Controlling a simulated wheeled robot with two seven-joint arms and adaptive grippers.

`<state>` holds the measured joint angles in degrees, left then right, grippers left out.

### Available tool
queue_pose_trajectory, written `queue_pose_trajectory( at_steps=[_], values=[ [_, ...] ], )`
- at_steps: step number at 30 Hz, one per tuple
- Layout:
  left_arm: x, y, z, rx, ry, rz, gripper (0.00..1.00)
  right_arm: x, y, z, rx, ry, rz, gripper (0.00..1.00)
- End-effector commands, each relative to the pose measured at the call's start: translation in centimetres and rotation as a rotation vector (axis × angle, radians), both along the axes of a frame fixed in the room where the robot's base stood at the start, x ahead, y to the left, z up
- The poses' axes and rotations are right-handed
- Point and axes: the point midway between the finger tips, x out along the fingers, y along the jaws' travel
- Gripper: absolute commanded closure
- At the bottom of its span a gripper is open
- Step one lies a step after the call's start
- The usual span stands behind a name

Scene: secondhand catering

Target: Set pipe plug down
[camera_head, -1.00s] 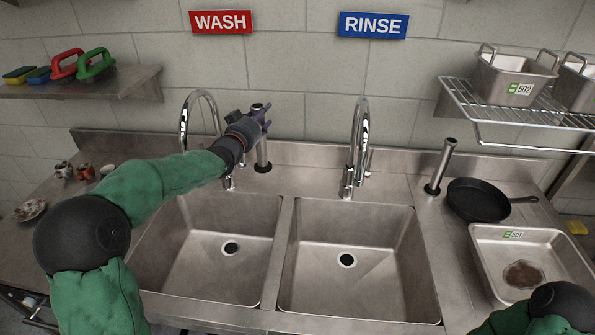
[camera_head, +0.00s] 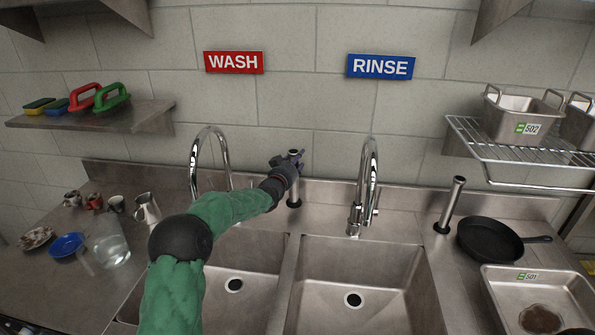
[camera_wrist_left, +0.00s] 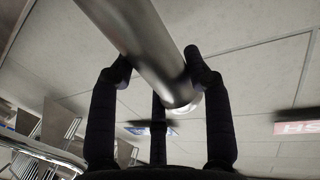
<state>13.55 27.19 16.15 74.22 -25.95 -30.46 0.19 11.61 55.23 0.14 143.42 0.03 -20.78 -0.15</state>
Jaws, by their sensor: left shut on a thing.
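The pipe plug, a metal tube with a dark lower end (camera_head: 294,196), is upright at the back of the counter, between the two taps. I cannot tell whether its foot touches the steel. My left gripper (camera_head: 295,160) is shut on it near its upper end. In the left wrist view the tube (camera_wrist_left: 145,40) passes between the dark fingers of the gripper (camera_wrist_left: 160,85). A similar metal tube (camera_head: 450,205) stands by the right basin. My right gripper is out of view.
The left tap (camera_head: 192,160) and right tap (camera_head: 369,185) flank the held tube. Two empty basins lie in front, the right one (camera_head: 360,270) clearer to see. A black pan (camera_head: 488,241) and steel tray (camera_head: 545,279) are at right. A metal jug (camera_head: 147,209) and glass container (camera_head: 112,250) are at left.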

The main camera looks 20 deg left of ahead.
Motion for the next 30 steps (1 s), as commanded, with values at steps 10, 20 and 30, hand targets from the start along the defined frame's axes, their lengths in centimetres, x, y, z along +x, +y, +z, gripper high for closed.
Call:
queue_pose_trajectory(
  at_steps=[10, 20, 30],
  values=[
    [1.1, -0.1, -1.9, 0.002, -0.006, 0.001, 1.0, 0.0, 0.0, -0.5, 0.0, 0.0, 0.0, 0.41],
    [1.0, -0.1, -3.9, 0.002, -0.006, 0.001, 1.0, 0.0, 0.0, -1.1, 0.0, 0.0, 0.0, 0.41],
    [1.0, -0.2, -4.4, 0.001, -0.001, 0.0, 0.27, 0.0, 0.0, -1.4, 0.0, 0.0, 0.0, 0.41]
  ],
)
